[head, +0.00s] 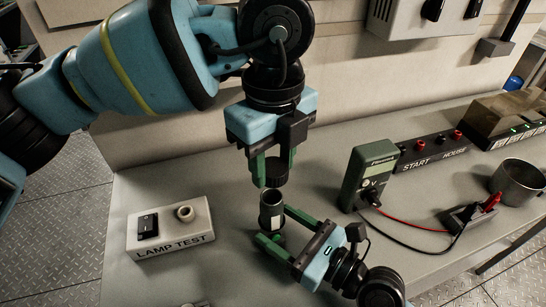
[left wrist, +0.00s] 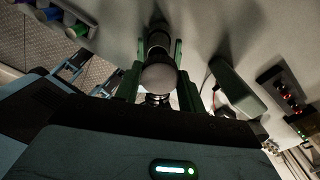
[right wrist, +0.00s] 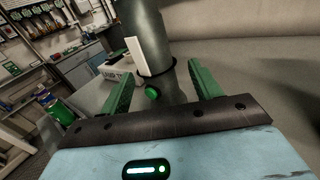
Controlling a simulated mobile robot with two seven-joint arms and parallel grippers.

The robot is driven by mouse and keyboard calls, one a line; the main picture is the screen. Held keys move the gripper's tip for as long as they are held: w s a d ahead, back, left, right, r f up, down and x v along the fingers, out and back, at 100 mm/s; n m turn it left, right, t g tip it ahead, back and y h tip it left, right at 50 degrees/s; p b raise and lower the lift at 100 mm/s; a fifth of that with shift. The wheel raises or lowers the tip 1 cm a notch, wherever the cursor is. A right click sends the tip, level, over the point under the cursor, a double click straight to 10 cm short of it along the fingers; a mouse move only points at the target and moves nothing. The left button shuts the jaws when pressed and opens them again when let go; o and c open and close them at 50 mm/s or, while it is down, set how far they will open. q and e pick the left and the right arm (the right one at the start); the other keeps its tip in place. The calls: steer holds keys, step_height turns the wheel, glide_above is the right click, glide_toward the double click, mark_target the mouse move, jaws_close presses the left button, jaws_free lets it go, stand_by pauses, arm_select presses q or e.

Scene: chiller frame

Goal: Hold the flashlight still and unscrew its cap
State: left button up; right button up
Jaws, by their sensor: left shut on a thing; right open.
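The flashlight body (head: 271,217) is a dark tube with a white label, upright on the grey bench. Its upper end looks open in the head view. A green button and the label show on the body in the right wrist view (right wrist: 150,30). The dark cap (head: 276,173) is just above the body and looks apart from it. My left gripper (head: 272,180) points down and is shut on the cap, also seen in the left wrist view (left wrist: 158,77). My right gripper (head: 273,224) is low and open, its green fingers either side of the body, with gaps.
A white LAMP TEST box (head: 172,226) stands to the left. A green meter (head: 370,172) with red and black leads is close on the right. A START panel (head: 430,150), probe block (head: 468,217) and metal cup (head: 518,178) are farther right. The wall is behind.

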mark_target(274, 165)
arm_select(q)
step_height(274, 165, down, 3)
steer(key=shift+w+r+b, duration=0.1)
steer(key=shift+b, duration=0.55)
arm_select(e)
steer(key=v, duration=0.9)
steer(key=shift+f, duration=0.15)
steer(key=shift+s+d, duration=0.25)
arm_select(q)
steer(key=shift+d, duration=0.1)
